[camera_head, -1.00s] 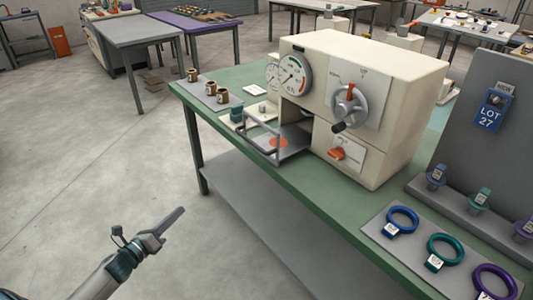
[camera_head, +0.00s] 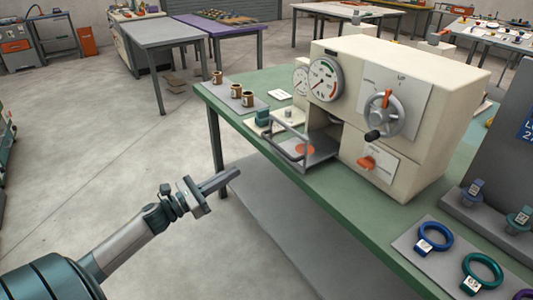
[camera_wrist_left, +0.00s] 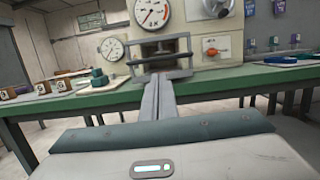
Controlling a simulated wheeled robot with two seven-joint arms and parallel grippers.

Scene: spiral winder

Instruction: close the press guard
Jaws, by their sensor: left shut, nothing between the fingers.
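The cream press (camera_head: 400,110) stands on the green table, with dial gauges, a grey dial with an orange pointer and an orange knob on its front. Its guard (camera_head: 285,150), a grey bar frame, juts out in front of the press opening, which is uncovered. The guard (camera_wrist_left: 160,58) also shows in the left wrist view, straight ahead past the fingertips. My left gripper (camera_head: 232,174) is shut and empty, in front of the table edge and to the left of the guard, apart from it in the head view. My right gripper is not in view.
The green table edge (camera_head: 350,218) lies between my left arm and the press. Several brown cups (camera_head: 236,92) stand on a grey tray left of the press. Coloured rings (camera_head: 436,238) lie at the front right.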

